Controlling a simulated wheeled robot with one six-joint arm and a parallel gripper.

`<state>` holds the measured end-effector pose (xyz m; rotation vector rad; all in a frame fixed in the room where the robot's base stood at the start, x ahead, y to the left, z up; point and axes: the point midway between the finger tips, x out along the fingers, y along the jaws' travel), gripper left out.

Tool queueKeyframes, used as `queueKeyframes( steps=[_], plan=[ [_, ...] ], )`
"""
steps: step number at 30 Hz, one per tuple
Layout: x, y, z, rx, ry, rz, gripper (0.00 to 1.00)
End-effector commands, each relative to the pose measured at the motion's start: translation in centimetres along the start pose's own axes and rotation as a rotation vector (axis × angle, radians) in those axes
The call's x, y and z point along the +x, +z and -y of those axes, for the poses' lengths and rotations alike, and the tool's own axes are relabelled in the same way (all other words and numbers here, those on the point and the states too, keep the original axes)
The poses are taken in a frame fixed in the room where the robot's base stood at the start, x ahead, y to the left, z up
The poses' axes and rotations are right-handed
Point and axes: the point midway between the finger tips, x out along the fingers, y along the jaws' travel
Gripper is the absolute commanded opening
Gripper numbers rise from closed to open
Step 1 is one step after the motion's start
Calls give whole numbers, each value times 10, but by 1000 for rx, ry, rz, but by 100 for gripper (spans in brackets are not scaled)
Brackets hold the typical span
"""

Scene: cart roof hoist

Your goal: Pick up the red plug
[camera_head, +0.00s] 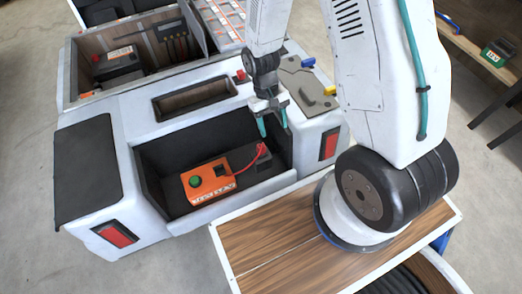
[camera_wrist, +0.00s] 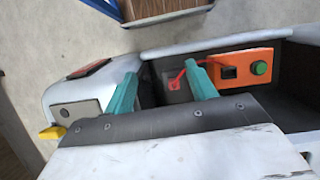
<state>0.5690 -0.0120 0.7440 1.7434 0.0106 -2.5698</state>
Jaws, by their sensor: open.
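The red plug (camera_head: 262,147) is at the end of a red cable from the orange box (camera_head: 208,184), in the cart's dark open bay. It also shows in the wrist view (camera_wrist: 173,84), at a dark grey block, partly near the right finger; whether it sits in the block I cannot tell. My gripper (camera_head: 273,123) is open and empty, teal fingers pointing down, above the plug and apart from it. In the wrist view my gripper (camera_wrist: 163,90) has its fingers spread, with the grey block showing between them.
The bay's walls and rim (camera_head: 180,133) surround the box and plug. A grey plate (camera_head: 301,84) with a yellow handle (camera_head: 330,90) and a blue handle (camera_head: 308,62) lies on the cart at right. A small red knob (camera_head: 240,75) stands behind the gripper.

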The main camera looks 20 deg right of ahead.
Motion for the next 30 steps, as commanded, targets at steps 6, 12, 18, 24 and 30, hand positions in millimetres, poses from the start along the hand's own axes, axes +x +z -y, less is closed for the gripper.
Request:
queueKeyframes(
  steps=[6,12,18,24,30],
  plan=[
    [91,-41,5,5,0,-55,56],
    [129,-90,8,19,-10,-225,56],
    [117,-123,10,26,-20,-368,56],
    [134,-132,12,28,-21,-379,56],
    [156,-139,11,29,-21,-377,56]
  ],
)
